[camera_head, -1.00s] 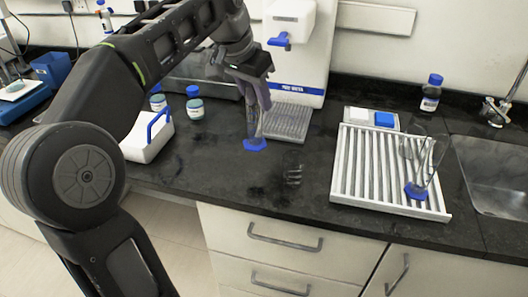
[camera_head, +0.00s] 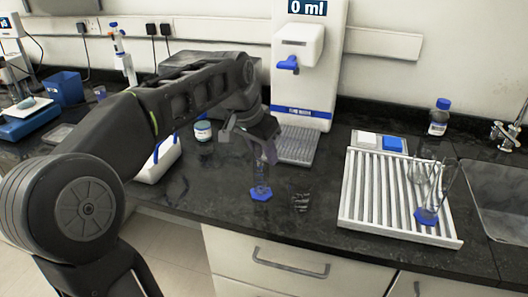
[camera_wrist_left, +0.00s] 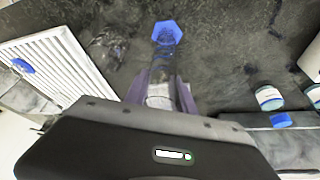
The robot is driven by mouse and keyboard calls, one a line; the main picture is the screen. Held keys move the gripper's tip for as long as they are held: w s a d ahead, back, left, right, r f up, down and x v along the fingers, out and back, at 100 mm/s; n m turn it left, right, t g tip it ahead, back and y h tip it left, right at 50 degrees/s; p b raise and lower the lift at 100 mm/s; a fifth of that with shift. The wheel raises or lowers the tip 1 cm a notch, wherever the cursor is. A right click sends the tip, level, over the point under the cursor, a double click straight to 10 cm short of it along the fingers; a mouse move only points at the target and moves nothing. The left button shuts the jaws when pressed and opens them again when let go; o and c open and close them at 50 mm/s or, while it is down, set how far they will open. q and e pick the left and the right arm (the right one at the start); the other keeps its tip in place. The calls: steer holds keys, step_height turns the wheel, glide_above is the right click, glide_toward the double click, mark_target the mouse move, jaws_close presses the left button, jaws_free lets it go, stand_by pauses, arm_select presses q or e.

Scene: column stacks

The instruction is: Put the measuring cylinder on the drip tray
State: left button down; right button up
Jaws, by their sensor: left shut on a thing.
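The measuring cylinder is clear, with a blue hexagonal base (camera_head: 261,195). My left gripper (camera_head: 262,150) is shut on its upper part from behind. In the left wrist view the cylinder runs away from between the fingers (camera_wrist_left: 162,98) to its blue base (camera_wrist_left: 167,33). I cannot tell whether the base touches the bench. The drip tray (camera_head: 298,148) is a grey ribbed plate in front of the white water dispenser. It lies behind and right of the cylinder, and the gripper hides part of its left side. My right gripper is not in view.
A clear glass (camera_head: 300,196) stands on the bench just right of the cylinder. A white drying rack (camera_head: 375,205) with glassware, including another blue-based piece (camera_head: 426,216), is further right. The dispenser (camera_head: 300,85) rises behind the tray. A small bottle (camera_head: 202,130) stands left.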

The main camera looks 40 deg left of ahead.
arm_select(q)
steer(key=shift+f, duration=0.15)
steer(key=c, duration=1)
jaws_free()
steer(key=shift+c, duration=0.2)
steer(key=p+v, duration=0.1)
steer(key=v, duration=1.1)
steer(key=shift+r, duration=0.25)
steer(key=shift+o, duration=0.5)
